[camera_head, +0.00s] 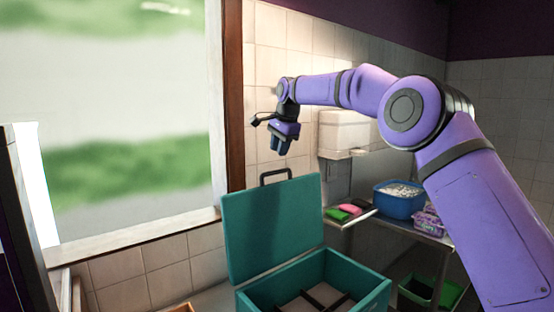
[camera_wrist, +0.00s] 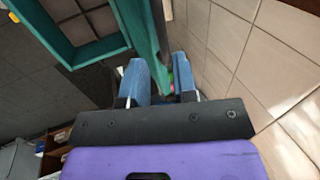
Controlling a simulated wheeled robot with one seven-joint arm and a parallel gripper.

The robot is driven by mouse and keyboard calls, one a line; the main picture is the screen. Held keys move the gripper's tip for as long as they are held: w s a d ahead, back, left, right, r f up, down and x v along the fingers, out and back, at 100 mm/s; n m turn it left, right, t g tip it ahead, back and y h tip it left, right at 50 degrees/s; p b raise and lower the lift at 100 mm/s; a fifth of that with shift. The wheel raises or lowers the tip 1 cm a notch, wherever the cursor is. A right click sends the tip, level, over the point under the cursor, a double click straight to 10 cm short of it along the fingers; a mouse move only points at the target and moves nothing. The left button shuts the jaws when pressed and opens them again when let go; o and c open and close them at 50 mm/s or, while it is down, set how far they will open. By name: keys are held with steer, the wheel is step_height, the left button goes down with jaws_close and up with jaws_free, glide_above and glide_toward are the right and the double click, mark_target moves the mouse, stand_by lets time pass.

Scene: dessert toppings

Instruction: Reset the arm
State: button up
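My arm (camera_head: 370,88) is purple and stretches from the lower right across to the left. My gripper (camera_head: 282,148) points down in front of the tiled wall, above the raised lid of a teal box. In the wrist view, the two blue fingers of my gripper (camera_wrist: 160,82) stand apart with nothing held between them. The gripper is open. The teal box (camera_head: 262,298) has its lid (camera_head: 272,225) standing open with a dark handle on top. The lid's edge shows beyond the fingers in the wrist view (camera_wrist: 150,35).
Dark dividers (camera_head: 325,297) lie inside the box. To the right, a metal shelf (camera_head: 390,223) carries a blue tub (camera_head: 398,205) with white contents and green and pink items (camera_head: 345,211). A white wall dispenser (camera_head: 343,132) hangs above. A green bin (camera_head: 430,292) stands below. A window is at left.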

steer(key=shift+s+d+r, duration=0.1)
steer(key=shift+r, duration=0.3)
steer(key=s+d+r+n+h, duration=0.1)
steer(key=s+d+r+n, duration=0.15)
steer(key=s+d, duration=0.4)
steer(key=s+d+r+n+t, duration=0.1)
steer(key=s+d+r+n, duration=0.15)
steer(key=s, duration=0.75)
steer(key=s+d+r+n+h, duration=0.1)
steer(key=s+d+r, duration=0.3)
steer(key=s, duration=0.5)
steer(key=s+d+f+n, duration=0.1)
steer(key=s+d+f, duration=0.3)
steer(key=s, duration=0.5)
steer(key=s+d+f+n, duration=0.2)
steer(key=s+d+f, duration=0.2)
steer(key=s, duration=0.6)
steer(key=s+d+f+n+t, duration=0.1)
steer(key=s+d+f, duration=0.3)
steer(key=s, duration=0.6)
step_height(320, 180, down, 3)
steer(key=shift+d+r+n, duration=0.1)
steer(key=shift+d+n, duration=0.1)
steer(key=shift+n, duration=0.2)
steer(key=shift+a, duration=0.1)
